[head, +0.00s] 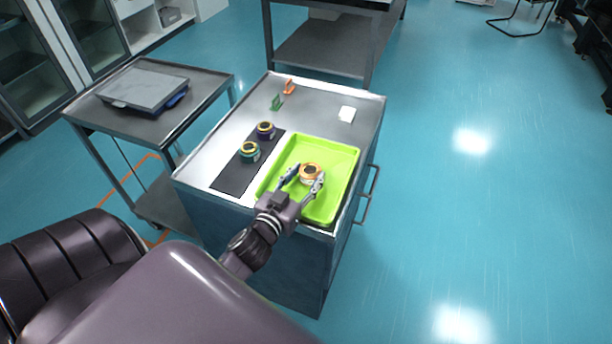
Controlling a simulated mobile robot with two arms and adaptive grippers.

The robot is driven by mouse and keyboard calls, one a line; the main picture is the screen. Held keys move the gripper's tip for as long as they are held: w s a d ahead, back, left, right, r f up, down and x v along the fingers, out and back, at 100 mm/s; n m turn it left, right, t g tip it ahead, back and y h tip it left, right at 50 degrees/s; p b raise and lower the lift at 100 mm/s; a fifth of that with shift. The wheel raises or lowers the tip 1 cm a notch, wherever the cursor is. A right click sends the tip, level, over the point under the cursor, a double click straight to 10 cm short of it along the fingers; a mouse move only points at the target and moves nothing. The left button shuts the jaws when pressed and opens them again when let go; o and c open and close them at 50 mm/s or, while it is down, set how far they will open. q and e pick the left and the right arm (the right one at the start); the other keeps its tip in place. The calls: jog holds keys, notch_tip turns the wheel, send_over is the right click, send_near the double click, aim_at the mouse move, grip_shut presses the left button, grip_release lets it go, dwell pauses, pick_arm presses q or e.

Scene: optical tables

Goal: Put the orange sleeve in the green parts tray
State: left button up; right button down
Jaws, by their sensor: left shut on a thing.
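The orange sleeve (311,170) is a short ring with a pale lower part. My left gripper (308,181) has its two fingers on either side of it and is shut on it. The sleeve shows over the middle of the green parts tray (346,161), a bright shallow tray at the front right of the steel cabinet top. I cannot tell whether the sleeve touches the tray floor. My right gripper is not in view.
A dark mat (233,175) left of the tray holds a teal sleeve (250,152) and a purple sleeve (266,130). Farther back are a green bracket (277,102), an orange bracket (289,87) and a white block (347,114). A side cart (204,83) stands left.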

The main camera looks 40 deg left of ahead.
pick_arm(q)
jog(key=o, duration=1.3)
jog(key=shift+s+r, duration=0.1)
jog(key=b+v, duration=0.2)
jog(key=v, duration=0.8)
jog(key=shift+s, duration=0.4)
jog(key=shift+s+r, duration=0.1)
jog(key=shift+s, duration=0.4)
jog(key=shift+d, duration=0.1)
